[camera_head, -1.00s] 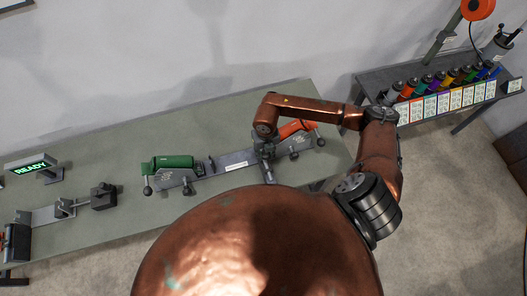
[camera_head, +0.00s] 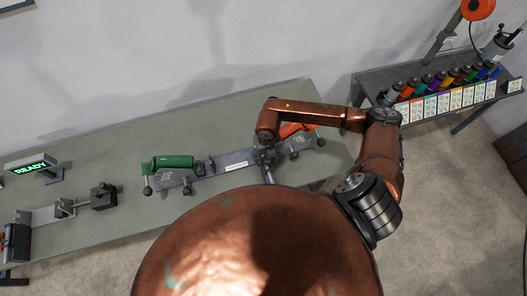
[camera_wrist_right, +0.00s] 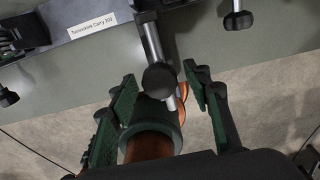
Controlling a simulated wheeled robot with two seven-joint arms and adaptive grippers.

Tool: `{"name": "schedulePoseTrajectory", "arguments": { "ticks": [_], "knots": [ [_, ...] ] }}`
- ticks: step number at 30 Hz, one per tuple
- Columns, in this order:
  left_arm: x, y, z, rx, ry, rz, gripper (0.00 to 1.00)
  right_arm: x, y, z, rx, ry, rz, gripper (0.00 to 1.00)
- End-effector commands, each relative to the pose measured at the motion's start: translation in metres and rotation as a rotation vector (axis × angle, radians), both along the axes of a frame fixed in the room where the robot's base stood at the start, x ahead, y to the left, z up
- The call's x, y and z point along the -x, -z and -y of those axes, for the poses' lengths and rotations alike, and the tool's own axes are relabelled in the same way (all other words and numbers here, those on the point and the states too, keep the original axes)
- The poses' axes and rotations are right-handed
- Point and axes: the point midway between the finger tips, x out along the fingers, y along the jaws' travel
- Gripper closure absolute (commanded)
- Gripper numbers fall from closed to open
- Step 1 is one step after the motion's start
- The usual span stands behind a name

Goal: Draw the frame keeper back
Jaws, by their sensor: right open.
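The grey frame (camera_head: 236,161) on the bench carries a green roller (camera_head: 172,162) at its left end and an orange-red roller (camera_head: 292,129) at its right. A grey rod with a dark round knob (camera_wrist_right: 160,80) reaches out from the frame in the right wrist view; I take it for the frame keeper. My right gripper (camera_wrist_right: 158,108) is open, its green-padded fingers on either side near the knob. I cannot tell whether they touch it. In the head view my right gripper (camera_head: 266,158) is over the frame, partly hidden by my arm. My left gripper is not in view.
The frame stands on a long green-grey bench (camera_head: 110,160). A lit READY sign (camera_head: 33,167) and a grey fixture (camera_head: 60,208) stand at the left. A side table (camera_head: 430,95) with several coloured cylinders and cards is at the right. The bench behind the frame is clear.

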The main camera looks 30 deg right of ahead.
Motion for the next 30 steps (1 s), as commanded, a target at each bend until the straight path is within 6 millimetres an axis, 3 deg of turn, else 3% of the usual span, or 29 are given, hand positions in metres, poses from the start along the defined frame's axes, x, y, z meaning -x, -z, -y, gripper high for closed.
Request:
{"name": "schedulePoseTrajectory", "arguments": {
  "ticks": [30],
  "knots": [
    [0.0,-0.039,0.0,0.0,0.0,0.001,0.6,-0.001,-0.069,0.0,0.0,0.0,0.002,0.55]
  ]
}}
